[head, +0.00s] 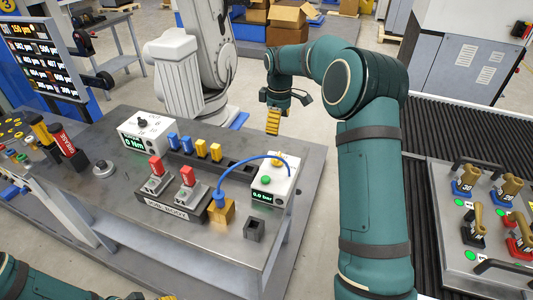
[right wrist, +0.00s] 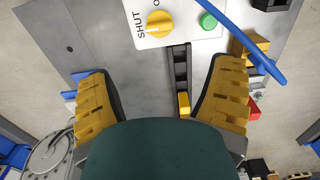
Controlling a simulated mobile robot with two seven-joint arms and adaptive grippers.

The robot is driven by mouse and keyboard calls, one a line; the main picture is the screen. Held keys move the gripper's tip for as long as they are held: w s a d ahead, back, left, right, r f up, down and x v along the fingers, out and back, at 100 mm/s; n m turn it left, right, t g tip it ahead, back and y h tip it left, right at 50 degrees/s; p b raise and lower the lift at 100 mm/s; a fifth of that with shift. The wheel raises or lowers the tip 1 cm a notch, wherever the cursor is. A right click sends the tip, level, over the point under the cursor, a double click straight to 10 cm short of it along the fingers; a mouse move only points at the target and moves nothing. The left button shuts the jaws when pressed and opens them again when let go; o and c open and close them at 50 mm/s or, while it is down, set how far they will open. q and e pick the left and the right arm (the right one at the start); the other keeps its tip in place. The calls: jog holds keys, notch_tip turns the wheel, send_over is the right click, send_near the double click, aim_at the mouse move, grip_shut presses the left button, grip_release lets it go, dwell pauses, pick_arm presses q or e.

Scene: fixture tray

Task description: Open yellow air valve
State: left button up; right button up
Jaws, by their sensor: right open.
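The yellow air valve knob (right wrist: 159,23) sits on a white box (head: 262,196) whose display reads 0.0 bar. In the right wrist view the word SHUT stands left of the knob, and its pale mark appears to face that word. In the head view the knob (head: 279,161) is small and partly behind the blue hose. My right gripper (head: 273,122) is open and empty, beyond the box in the head view. Its fingers in the right wrist view (right wrist: 163,72) are spread wide, with the knob ahead of them. My left gripper (head: 150,296) is mostly cut off at the bottom edge.
A green button (right wrist: 207,20) is beside the knob. A blue hose (head: 232,170) arches from a brass block (head: 221,212) to the box. Yellow and blue blocks (head: 201,148), red-topped clamps (head: 156,180) and a torque box (head: 145,132) stand on the grey table (head: 110,208).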

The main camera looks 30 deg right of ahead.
aim_at(278, 155)
notch_tip(278, 155, down, 14)
jog(key=shift+s+d+r+b, duration=0.15)
jog(key=shift+b, duration=0.25)
jog(key=c, duration=1.2)
